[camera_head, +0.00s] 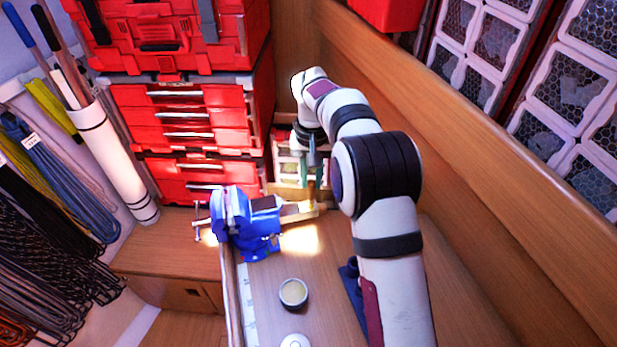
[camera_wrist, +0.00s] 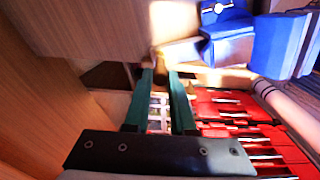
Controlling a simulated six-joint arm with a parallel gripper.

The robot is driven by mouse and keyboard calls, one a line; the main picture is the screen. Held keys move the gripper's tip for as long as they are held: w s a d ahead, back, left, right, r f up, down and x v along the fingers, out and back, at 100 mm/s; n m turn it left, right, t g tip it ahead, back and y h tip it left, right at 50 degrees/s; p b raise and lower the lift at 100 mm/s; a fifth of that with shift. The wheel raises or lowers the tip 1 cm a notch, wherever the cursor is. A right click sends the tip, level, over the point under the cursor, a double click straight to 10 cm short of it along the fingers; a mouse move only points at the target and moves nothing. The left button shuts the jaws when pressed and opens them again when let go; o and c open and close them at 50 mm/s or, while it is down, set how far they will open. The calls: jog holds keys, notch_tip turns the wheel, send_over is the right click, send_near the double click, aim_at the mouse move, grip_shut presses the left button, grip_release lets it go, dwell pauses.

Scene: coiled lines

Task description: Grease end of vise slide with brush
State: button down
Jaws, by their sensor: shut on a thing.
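The blue vise (camera_head: 243,222) is fixed at the left edge of the wooden bench, and its pale slide (camera_head: 298,212) sticks out to the right. My gripper (camera_head: 312,172) points down over the slide's free end, shut on a small brush (camera_head: 311,193). The brush tip is at or very close to the slide end; I cannot tell if it touches. In the wrist view the green fingers of my gripper (camera_wrist: 163,85) flank the brush (camera_wrist: 160,64), mostly hidden between them. The vise (camera_wrist: 228,30) is at the upper right there. An open round tin of yellowish grease (camera_head: 293,292) stands in front.
A pale round lid (camera_head: 295,341) lies near the tin. Red drawer cases (camera_head: 190,118) stand behind the vise. A wooden wall (camera_head: 470,130) runs along the right. A dark blue item (camera_head: 352,285) lies partly behind my arm. Coiled lines (camera_head: 50,220) hang at left.

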jog(key=shift+d+f, duration=0.1)
jog(key=shift+d, duration=0.1)
jog(key=shift+d, duration=0.15)
jog(key=shift+w+a, duration=0.1)
jog(key=shift+a, duration=0.65)
jog(key=shift+w+a, duration=0.1)
jog(key=shift+a, duration=0.6)
jog(key=shift+a, duration=0.15)
